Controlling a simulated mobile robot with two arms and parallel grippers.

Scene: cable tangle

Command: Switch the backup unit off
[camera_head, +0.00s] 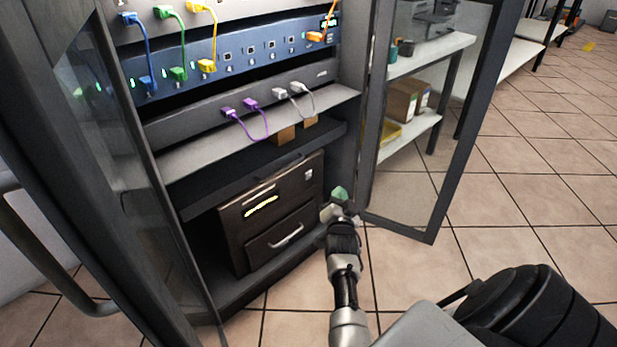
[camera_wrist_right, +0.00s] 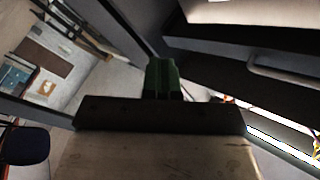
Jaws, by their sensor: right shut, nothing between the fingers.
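The backup unit (camera_head: 283,207) is a dark box low in the open rack cabinet, with a lit yellow strip (camera_head: 261,206) and a lower panel with a handle (camera_head: 287,237). A small pale switch-like part (camera_head: 309,174) sits at the upper right of its front; its position is too small to read. My right gripper (camera_head: 339,195), with green fingertips, is shut and empty, right of the unit near the cabinet's edge, apart from the switch-like part. In the right wrist view the green fingers (camera_wrist_right: 161,78) are together, with a dark front and a handle (camera_wrist_right: 285,73) at the right. My left gripper is out of view.
Above the unit are shelves with a blue switch panel (camera_head: 233,58) and plugged cables, including a purple cable (camera_head: 262,126). The open glass door (camera_head: 420,190) stands close right of my right gripper. Another door frame (camera_head: 150,190) is at the left.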

